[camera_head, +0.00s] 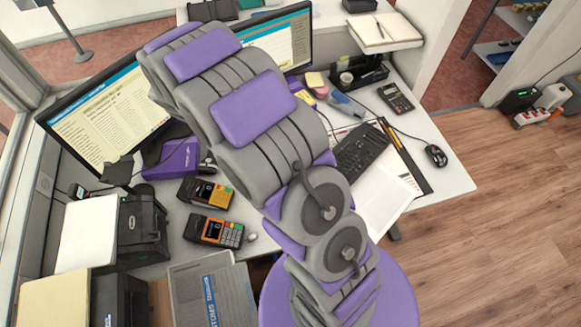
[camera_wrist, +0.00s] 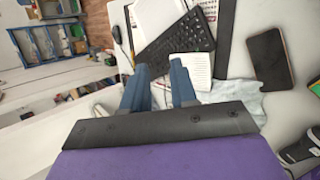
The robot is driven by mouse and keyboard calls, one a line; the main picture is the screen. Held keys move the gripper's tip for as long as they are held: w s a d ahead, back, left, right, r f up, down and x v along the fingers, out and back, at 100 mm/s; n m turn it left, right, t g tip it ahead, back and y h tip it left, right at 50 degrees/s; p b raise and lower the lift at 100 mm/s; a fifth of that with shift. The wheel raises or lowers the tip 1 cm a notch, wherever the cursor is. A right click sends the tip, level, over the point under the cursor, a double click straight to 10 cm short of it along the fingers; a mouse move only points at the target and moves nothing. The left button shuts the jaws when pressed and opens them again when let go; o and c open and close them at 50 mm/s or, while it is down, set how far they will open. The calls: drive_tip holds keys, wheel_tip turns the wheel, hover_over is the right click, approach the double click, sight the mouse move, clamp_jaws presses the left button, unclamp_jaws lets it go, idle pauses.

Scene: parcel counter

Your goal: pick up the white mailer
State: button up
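A flat white piece that looks like the white mailer (camera_head: 388,203) lies at the desk's front edge in the head view, partly hidden behind my arm. In the wrist view a pale, crumpled sheet, likely the same mailer (camera_wrist: 240,101), shows beside and behind my fingers. A white printed piece (camera_wrist: 198,66) lies by its upper edge; I cannot tell whether it is part of it. My gripper (camera_wrist: 160,70) has two blue fingers apart, with a gap between them. I cannot tell whether they touch the mailer. The gripper is hidden in the head view.
A black keyboard (camera_head: 360,152), a mouse (camera_head: 436,155) and a calculator (camera_head: 395,97) are on the desk nearby. Two card terminals (camera_head: 215,231) (camera_head: 205,193) and a monitor (camera_head: 105,120) stand to the left. Open wooden floor (camera_head: 500,235) lies to the right.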

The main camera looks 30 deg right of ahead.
drive_tip(key=w+f+t+h, duration=0.1)
drive_tip(key=w+f, duration=0.2)
drive_tip(key=f, duration=0.5)
drive_tip(key=w+f+h, duration=0.2)
drive_tip(key=w+f, duration=0.1)
drive_tip(key=f, duration=0.4)
drive_tip(key=w+f+t+h, duration=0.1)
drive_tip(key=w+f+h, duration=0.1)
drive_tip(key=f, duration=0.6)
drive_tip(key=shift+w+d+f+n+t+b, duration=0.15)
drive_tip(key=shift+w+f+n, duration=0.05)
drive_tip(key=shift+w, duration=0.15)
drive_tip(key=shift+w+d+f+n+t+b, duration=0.1)
drive_tip(key=shift+w+f+n+t+b, duration=0.1)
drive_tip(key=shift+w, duration=0.1)
drive_tip(key=shift+w+a+f, duration=0.1)
drive_tip(key=shift+a+f, duration=0.05)
drive_tip(key=shift+f, duration=0.55)
drive_tip(key=shift+r+x, duration=0.1)
drive_tip(key=shift+x, duration=2.4)
drive_tip(key=shift+r+x, duration=0.15)
drive_tip(key=shift+x, duration=2.4)
clamp_jaws()
wheel_tip(320, 180, up, 2)
drive_tip(key=shift+r+p, duration=0.25)
drive_tip(key=shift+p, duration=0.3)
